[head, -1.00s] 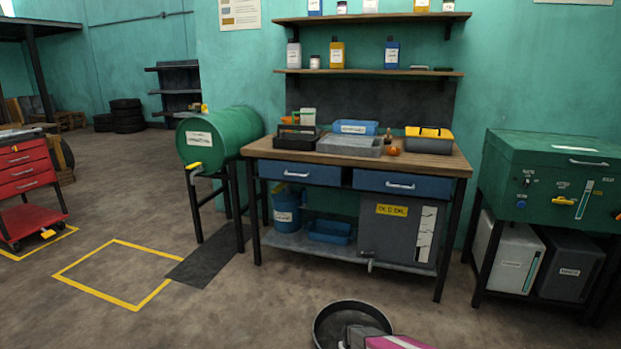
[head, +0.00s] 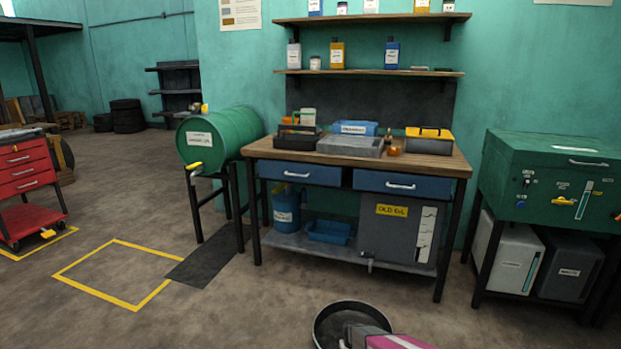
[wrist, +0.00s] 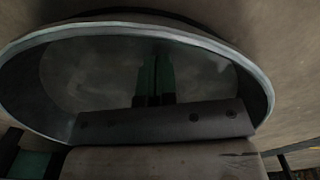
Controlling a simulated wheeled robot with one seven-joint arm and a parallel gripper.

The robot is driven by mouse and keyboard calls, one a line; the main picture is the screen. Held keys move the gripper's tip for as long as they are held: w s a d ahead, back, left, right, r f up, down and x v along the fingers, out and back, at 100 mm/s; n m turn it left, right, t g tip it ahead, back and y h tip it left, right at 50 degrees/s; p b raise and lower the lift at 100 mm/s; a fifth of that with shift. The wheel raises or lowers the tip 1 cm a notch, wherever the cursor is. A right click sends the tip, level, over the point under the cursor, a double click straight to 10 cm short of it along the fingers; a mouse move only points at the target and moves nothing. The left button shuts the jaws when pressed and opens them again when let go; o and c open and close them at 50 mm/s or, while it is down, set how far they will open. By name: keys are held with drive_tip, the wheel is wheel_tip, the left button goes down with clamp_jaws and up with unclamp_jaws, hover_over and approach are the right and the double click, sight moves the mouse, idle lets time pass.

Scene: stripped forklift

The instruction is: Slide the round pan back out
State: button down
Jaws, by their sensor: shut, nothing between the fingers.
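The round pan (head: 332,318) is dark and shallow with a raised rim. It lies on the floor at the bottom middle of the head view, in front of the workbench, partly covered by my arm and cut off by the frame. In the wrist view the pan (wrist: 85,78) fills most of the picture, with its pale rim curving across the top. My gripper (wrist: 156,62) shows there as two dark green fingers side by side, over the pan's interior. They are shut and empty. I cannot tell whether they touch the pan.
The workbench (head: 440,161) stands behind the pan, with a grey old-oil tank (head: 385,238) and blue containers on its lower shelf. A green drum (head: 225,135) on a stand and a yellow floor square (head: 90,290) are left. A green cabinet (head: 545,155) is right. Floor around the pan looks clear.

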wheel_tip(320, 180, up, 10)
drive_tip(key=shift+f, duration=0.2)
idle(0.6)
drive_tip(key=s+r, duration=0.5)
drive_tip(key=r, duration=0.8)
drive_tip(key=s+r+m, duration=0.1)
drive_tip(key=s+r, duration=0.5)
drive_tip(key=r, duration=0.7)
drive_tip(key=s+d+r+m, duration=0.1)
drive_tip(key=s+r, duration=0.5)
drive_tip(key=r, duration=0.7)
drive_tip(key=shift+r, duration=0.3)
